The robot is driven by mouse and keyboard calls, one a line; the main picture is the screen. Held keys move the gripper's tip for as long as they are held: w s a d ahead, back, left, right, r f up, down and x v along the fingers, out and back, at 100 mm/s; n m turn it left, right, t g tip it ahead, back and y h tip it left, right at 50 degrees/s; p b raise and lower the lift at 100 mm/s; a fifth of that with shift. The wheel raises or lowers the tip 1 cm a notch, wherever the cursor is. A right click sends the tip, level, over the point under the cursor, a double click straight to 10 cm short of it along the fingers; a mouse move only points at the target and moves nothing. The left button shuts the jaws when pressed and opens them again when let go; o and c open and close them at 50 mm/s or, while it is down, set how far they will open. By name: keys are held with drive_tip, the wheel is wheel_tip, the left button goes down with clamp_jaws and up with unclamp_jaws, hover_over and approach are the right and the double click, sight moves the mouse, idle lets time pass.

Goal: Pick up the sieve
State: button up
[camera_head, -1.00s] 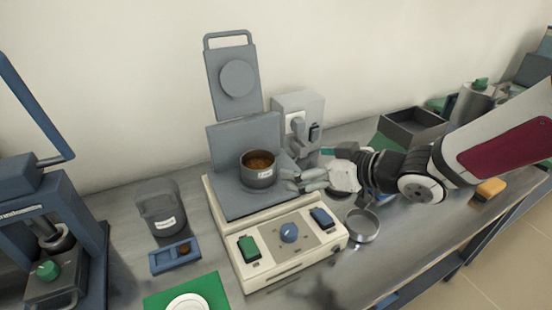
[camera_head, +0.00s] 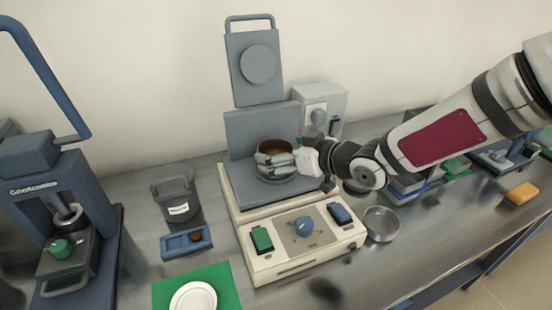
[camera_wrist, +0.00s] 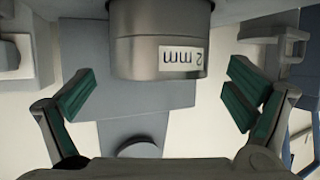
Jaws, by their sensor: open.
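The sieve (camera_head: 276,147) is a round grey metal vessel with brown material in it. It stands upright on the grey platform of a cream machine (camera_head: 300,245). In the wrist view the sieve (camera_wrist: 160,40) shows its side and a white "2 mm" label. My gripper (camera_head: 268,165) is at the sieve from the right, its fingers partly covering the sieve's side. In the wrist view my gripper (camera_wrist: 160,92) is open, with one green-padded finger on each side of the sieve and visible gaps. The fingers are not closed on it.
A grey upright plate (camera_head: 256,65) with a disc rises behind the sieve. A metal bowl (camera_head: 381,224) sits right of the machine. A grey bin (camera_head: 175,196), a blue tray (camera_head: 187,243) and a blue press (camera_head: 75,200) stand to the left. A yellow block (camera_head: 521,194) lies right.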

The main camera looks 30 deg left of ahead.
drive_tip(key=shift+x, duration=1.2)
drive_tip(key=c, duration=1.9)
drive_tip(key=shift+o, duration=0.2)
drive_tip(key=shift+r, duration=0.65)
drive_tip(key=shift+s+d+r, duration=0.1)
drive_tip(key=shift+d+r, duration=0.2)
drive_tip(key=shift+r, duration=0.3)
drive_tip(key=shift+s+d+r, duration=0.1)
drive_tip(key=shift+d+r, duration=0.15)
drive_tip(key=shift+r, duration=0.35)
drive_tip(key=s+d+r+p, duration=0.1)
drive_tip(key=s+d, duration=0.4)
drive_tip(key=d, duration=0.8)
drive_tip(key=shift+s+d+r+p, duration=0.15)
drive_tip(key=shift+s+d+p, duration=0.2)
drive_tip(key=shift+p, duration=0.55)
